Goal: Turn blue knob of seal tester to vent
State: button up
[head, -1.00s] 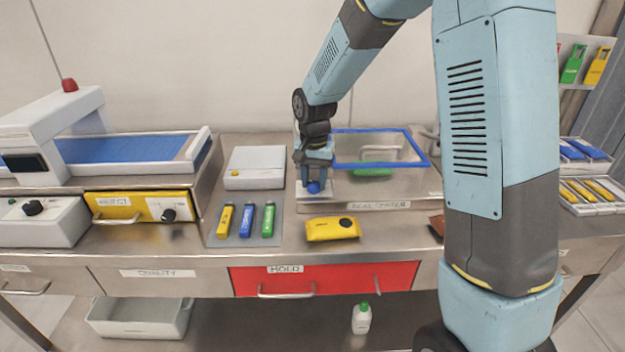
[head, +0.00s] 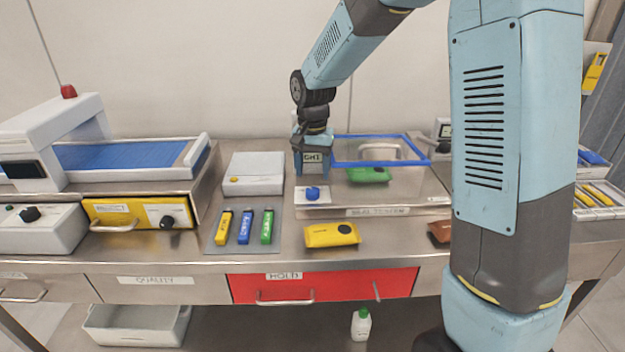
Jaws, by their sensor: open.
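The blue knob (head: 312,193) sits on a pale plate at the left front of the seal tester (head: 420,190). The seal tester is a metal box with a blue-framed clear lid, and a green pouch (head: 368,174) lies inside it. My gripper (head: 312,172) is above and behind the knob, apart from it, with the knob in plain view. The gripper is open and empty, though its fingertips are hard to make out. The markings around the knob are too small to read.
A grey box with a yellow button (head: 254,172) stands left of the tester. Yellow, blue and green sticks (head: 245,226) lie on a mat in front of it. A yellow pouch (head: 332,234) lies in front of the tester. My upper arm blocks the right side.

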aim_at(314, 189)
notch_tip(314, 189, up, 2)
jog(key=shift+r, duration=0.35)
jog(key=shift+s+d+r, duration=0.1)
jog(key=shift+d+r, duration=0.05)
jog(key=shift+r, duration=0.05)
jog(key=s+d+r+n+t, duration=0.2)
jog(key=s+d+r+t, duration=0.1)
jog(key=s+d+r, duration=0.85)
jog(key=s+d+t, duration=0.1)
jog(key=s+d, duration=0.1)
jog(key=s, duration=0.5)
jog(key=s+d+r+n+t, duration=0.1)
jog(key=s+d, duration=0.2)
jog(key=s, duration=0.4)
jog(key=shift+s+d+r+t, duration=0.3)
jog(key=shift+d, duration=0.05)
